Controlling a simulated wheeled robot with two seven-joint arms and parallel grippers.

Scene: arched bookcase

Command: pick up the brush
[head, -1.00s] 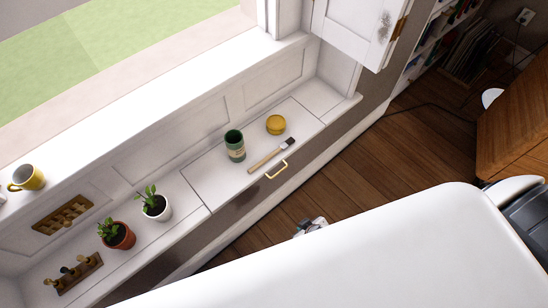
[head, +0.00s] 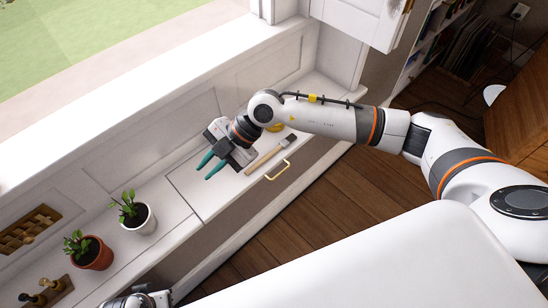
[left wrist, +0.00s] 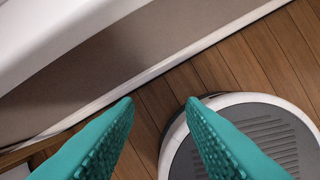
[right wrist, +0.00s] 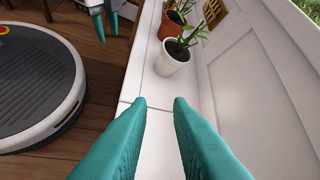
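The brush (head: 268,155) lies on the white window bench, its wooden handle toward the lower left and its dark bristles toward the upper right, beside the brass handle. My right gripper (head: 204,169) is over the bench, left of the brush and apart from it. Its teal fingers are open and empty, as the right wrist view (right wrist: 159,102) shows. The brush is in neither wrist view. My left gripper (left wrist: 160,102) is open and empty above the floor and bench front. In the right wrist view its fingers (right wrist: 106,24) show at the upper left.
The yellow round thing (head: 275,128) is mostly hidden by my right arm, and the green cup is hidden behind it. A brass handle (head: 278,172) is beside the brush. A white-potted plant (head: 138,218) and a terracotta-potted plant (head: 92,254) stand on the bench's left part.

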